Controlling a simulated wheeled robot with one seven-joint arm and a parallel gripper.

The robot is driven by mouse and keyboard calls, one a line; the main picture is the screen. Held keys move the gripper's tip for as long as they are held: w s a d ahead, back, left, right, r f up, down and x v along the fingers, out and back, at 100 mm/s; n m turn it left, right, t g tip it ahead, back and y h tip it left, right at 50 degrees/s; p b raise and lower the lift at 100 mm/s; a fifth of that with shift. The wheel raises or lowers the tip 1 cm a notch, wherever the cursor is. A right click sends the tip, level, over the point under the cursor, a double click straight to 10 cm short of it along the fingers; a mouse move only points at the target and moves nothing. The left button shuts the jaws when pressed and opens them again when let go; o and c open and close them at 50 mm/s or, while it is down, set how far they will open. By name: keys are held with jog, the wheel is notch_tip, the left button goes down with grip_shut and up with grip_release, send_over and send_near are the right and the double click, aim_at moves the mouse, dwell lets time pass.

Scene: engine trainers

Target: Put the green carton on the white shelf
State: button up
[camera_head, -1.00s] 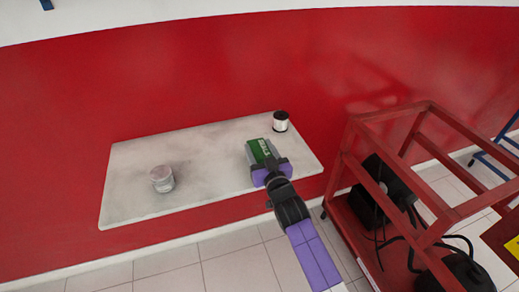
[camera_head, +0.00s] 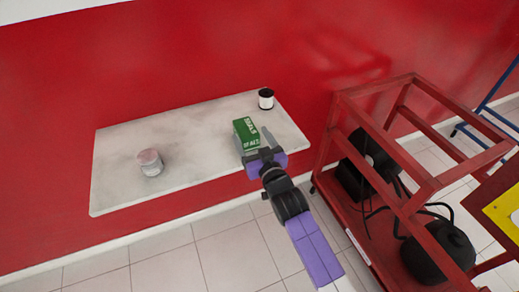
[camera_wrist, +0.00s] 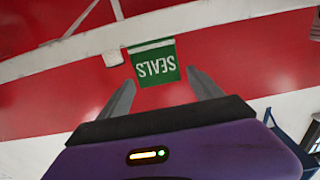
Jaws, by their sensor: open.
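The green carton (camera_head: 248,131), lettered in white, stands on the right part of the white shelf (camera_head: 195,125). In the wrist view the carton (camera_wrist: 155,62), its "SEALS" lettering upside down, shows just beyond and between my fingertips. My gripper (camera_head: 257,146) is at the shelf's front edge, reaching in from the front right. Its two grey fingers (camera_wrist: 160,80) are apart, with visible gaps to the carton's sides in the wrist view. The carton's underside is hidden in the head view.
A grey-and-pinkish can (camera_head: 150,163) stands at the shelf's left, and a black-and-white spool-like item (camera_head: 266,99) at the back right. The red wall (camera_head: 200,60) is behind. A red metal frame cart (camera_head: 380,180) stands close on the right. The shelf's middle is clear.

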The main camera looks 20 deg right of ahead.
jog(key=s, duration=0.7)
jog(key=shift+r, duration=0.1)
jog(key=shift+s, duration=0.1)
jog(key=s+a+f+m+g, duration=0.1)
jog(key=s+f, duration=0.1)
jog(key=s, duration=1)
jog(key=s+a+f+g, duration=0.1)
jog(key=s+f, duration=0.2)
jog(key=s, duration=0.8)
jog(key=s+d+r, duration=0.1)
jog(key=s+r, duration=0.4)
jog(key=s, duration=0.4)
jog(key=s+d+r+n+g, duration=0.1)
jog(key=s+r, duration=0.3)
jog(key=s, duration=0.6)
jog(key=shift+s+r, duration=0.3)
jog(key=shift+r, duration=0.05)
